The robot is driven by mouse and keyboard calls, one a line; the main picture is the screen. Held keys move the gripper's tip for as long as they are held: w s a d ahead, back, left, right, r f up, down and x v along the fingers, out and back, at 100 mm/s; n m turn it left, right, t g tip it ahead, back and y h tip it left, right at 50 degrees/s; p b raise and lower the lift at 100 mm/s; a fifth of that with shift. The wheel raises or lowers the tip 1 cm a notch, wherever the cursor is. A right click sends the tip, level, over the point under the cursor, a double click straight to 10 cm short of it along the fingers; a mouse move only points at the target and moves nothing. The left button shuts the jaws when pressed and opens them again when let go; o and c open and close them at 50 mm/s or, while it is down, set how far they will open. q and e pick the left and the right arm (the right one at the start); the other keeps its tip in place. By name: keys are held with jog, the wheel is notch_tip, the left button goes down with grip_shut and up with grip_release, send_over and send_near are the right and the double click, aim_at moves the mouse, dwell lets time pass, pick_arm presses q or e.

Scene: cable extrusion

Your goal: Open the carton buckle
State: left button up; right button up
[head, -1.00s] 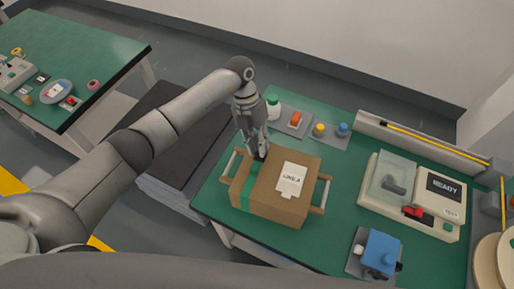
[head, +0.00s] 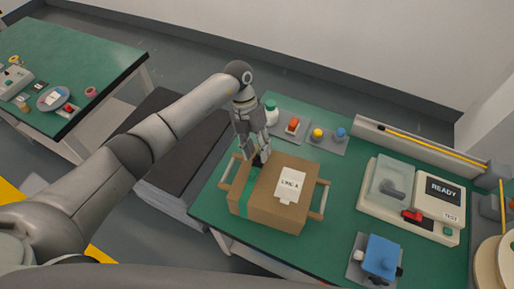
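A brown cardboard carton (head: 262,212) sits on the green table, with a white label (head: 291,186) on its top and a green strip (head: 244,194) on its left part. Side handles show at its left and right ends. My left gripper (head: 260,161) points down at the carton's back left top edge, close to a dark piece there that may be the buckle. The fingers partly hide this spot. I cannot tell whether they touch it or are shut. My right gripper does not show.
A machine with a READY screen (head: 444,190) stands at the right of the green table (head: 335,237). A blue device (head: 381,256) is at the front right. Small parts (head: 318,134) and a white bottle (head: 271,115) stand behind the carton. Another green table is at the far left.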

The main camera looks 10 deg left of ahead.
pick_arm(q)
jog(key=v, duration=1.2)
jog(key=shift+d, duration=0.1)
